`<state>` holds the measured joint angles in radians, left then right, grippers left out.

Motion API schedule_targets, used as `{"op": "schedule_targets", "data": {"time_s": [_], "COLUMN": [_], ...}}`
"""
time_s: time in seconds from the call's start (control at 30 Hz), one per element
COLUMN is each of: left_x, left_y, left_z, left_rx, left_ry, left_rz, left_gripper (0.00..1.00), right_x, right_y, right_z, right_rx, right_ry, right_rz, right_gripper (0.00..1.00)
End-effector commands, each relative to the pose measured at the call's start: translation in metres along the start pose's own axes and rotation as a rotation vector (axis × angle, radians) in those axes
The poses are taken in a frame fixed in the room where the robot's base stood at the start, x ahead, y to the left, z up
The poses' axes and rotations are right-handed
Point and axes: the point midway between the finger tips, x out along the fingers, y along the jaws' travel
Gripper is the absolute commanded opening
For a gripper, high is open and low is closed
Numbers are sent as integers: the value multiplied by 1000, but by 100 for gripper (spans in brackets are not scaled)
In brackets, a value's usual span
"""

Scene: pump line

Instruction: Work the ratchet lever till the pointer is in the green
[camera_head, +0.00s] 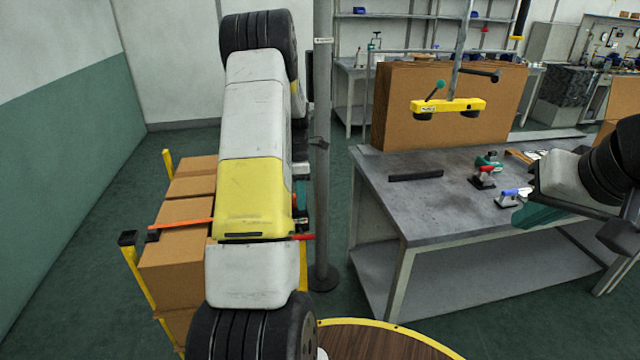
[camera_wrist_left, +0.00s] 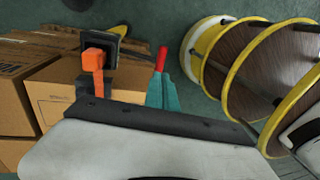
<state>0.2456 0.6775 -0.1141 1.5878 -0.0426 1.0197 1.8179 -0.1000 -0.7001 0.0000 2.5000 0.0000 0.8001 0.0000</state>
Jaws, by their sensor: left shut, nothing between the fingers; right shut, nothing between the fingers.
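A red grip (camera_head: 304,237), probably the ratchet lever's end, pokes out at the right of my left arm in the head view. In the left wrist view the red grip (camera_wrist_left: 161,58) shows just beyond the teal fingertips of my left gripper (camera_wrist_left: 162,92). That gripper is shut and empty; I cannot tell whether it touches the grip. An orange part (camera_wrist_left: 95,60) shows left of the fingers in the wrist view. My right gripper (camera_head: 540,215) is shut and empty beside the workbench. The pointer and green band cannot be made out.
Stacked cartons (camera_head: 180,250) stand between yellow posts (camera_head: 135,280) at left. A grey column (camera_head: 322,150) stands right of my left arm. The workbench (camera_head: 400,215) at right bears clamps (camera_head: 483,178) and a black bar (camera_head: 416,176).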

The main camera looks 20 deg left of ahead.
Motion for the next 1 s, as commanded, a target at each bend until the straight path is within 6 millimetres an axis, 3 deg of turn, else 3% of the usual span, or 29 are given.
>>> {"op": "schedule_targets", "data": {"time_s": [0.2, 0.4, 0.6, 1.0], "left_x": [48, 76, 87, 87], "left_y": [-1, 0, 0, 2], "left_z": [-1, -1, 0, 1], "left_rx": [-1, -1, 0, 0], "left_ry": [1, 1, 0, 0], "left_rz": [-5, -1, 0, 6], "left_gripper": [0, 0, 0, 0], "right_x": [0, 0, 0, 0], "right_y": [0, 0, 0, 0], "right_z": [0, 0, 0, 0], "right_rx": [0, 0, 0, 0], "right_ry": [0, 0, 0, 0], "right_rz": [0, 0, 0, 0], "right_gripper": [0, 0, 0, 0]}}
